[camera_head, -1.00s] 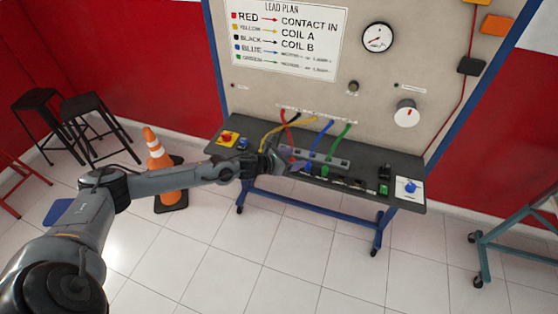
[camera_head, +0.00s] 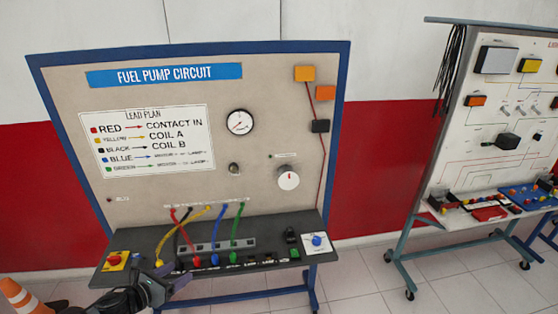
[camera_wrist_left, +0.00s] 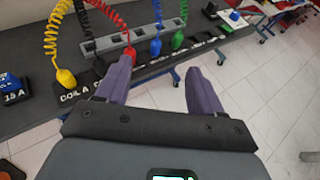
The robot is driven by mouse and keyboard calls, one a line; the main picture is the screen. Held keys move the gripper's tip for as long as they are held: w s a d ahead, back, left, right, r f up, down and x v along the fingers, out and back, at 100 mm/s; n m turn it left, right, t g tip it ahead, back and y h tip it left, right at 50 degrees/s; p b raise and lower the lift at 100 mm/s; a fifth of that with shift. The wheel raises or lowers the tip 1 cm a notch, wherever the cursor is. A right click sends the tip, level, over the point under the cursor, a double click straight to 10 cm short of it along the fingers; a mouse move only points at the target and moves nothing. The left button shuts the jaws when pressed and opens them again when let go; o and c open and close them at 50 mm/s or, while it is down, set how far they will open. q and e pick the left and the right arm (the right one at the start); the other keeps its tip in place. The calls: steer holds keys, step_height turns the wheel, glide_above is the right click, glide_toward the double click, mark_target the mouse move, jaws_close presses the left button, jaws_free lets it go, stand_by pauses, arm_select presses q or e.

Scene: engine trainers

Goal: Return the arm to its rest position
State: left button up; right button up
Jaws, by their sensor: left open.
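My left gripper (camera_head: 168,279) is at the front left edge of the trainer's dark shelf (camera_head: 262,237) in the head view. In the left wrist view its two purple fingers (camera_wrist_left: 158,90) are apart with nothing between them. Beyond the fingers, the red plug (camera_wrist_left: 129,52), yellow plug (camera_wrist_left: 67,78), blue plug (camera_wrist_left: 155,46) and green plug (camera_wrist_left: 178,40) stand along the shelf with coiled leads. The gripper appears clear of them. My right gripper is in neither view.
The fuel pump circuit board (camera_head: 260,90) rises behind the shelf. An orange cone (camera_head: 18,297) stands at the lower left. A second trainer (camera_head: 500,130) stands at the right. White floor tiles (camera_head: 352,285) between the trainers are clear.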

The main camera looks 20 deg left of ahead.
arm_select(q)
steer(key=s+d+f+n+h, duration=0.1)
steer(key=s+d+f+n, duration=0.25)
steer(key=d, duration=0.55)
steer(key=s+d+f+n+g, duration=0.1)
steer(key=s+d+f+n, duration=0.3)
steer(key=d, duration=0.4)
steer(key=s+d+f+n+h, duration=0.1)
steer(key=s+d+f+n, duration=0.3)
steer(key=d, duration=0.5)
steer(key=s+a+r+n+g+y, duration=0.15)
steer(key=s+n+g, duration=0.25)
steer(key=s+n, duration=0.6)
steer(key=s+a+r+n+g+y, duration=0.1)
steer(key=s+r+n+g+y, duration=0.3)
steer(key=n, duration=1)
step_height(320, 180, up, 21)
steer(key=h+p, duration=0.2)
steer(key=p, duration=1.9)
steer(key=shift+s+d+f+p, duration=0.15)
steer(key=shift+s+d+p, duration=0.15)
steer(key=shift+s, duration=0.15)
